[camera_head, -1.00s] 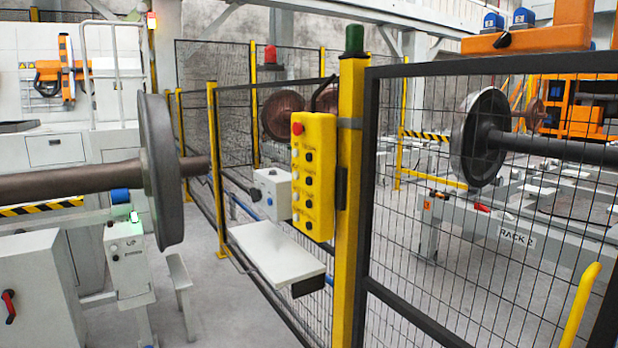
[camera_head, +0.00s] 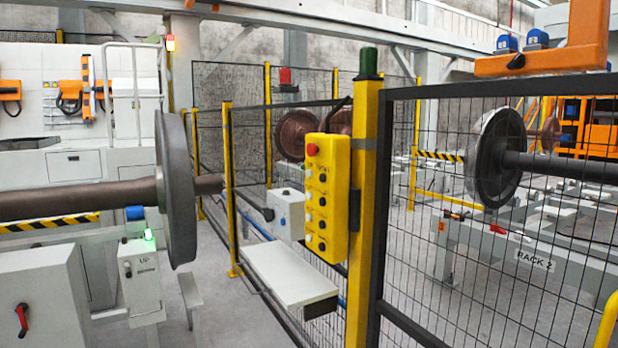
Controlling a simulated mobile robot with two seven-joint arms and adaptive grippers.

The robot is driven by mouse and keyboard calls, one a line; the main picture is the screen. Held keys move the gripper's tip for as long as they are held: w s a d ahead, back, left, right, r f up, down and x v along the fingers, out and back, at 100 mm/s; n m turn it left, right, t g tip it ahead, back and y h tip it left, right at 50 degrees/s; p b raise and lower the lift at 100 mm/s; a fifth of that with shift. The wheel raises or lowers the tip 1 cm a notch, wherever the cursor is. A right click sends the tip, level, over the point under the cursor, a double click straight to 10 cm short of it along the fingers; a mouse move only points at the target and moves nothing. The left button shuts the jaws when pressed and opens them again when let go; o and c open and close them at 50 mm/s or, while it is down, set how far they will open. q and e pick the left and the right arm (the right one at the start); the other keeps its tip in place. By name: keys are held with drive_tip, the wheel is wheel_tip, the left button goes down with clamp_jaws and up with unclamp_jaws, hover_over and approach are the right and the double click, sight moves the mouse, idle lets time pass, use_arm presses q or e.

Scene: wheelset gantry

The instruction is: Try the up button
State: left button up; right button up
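A yellow control box (camera_head: 328,208) hangs on the yellow fence post in the middle. It has a red button (camera_head: 312,149) at the top and several black and white buttons below; their labels are too small to read. Neither of my grippers is in view.
A wheelset (camera_head: 175,190) with a brown axle stands at the left. A small white shelf (camera_head: 288,275) juts out below the yellow box. A mesh fence (camera_head: 480,250) closes off the right side, with rack 2 behind it. Grey floor shows between.

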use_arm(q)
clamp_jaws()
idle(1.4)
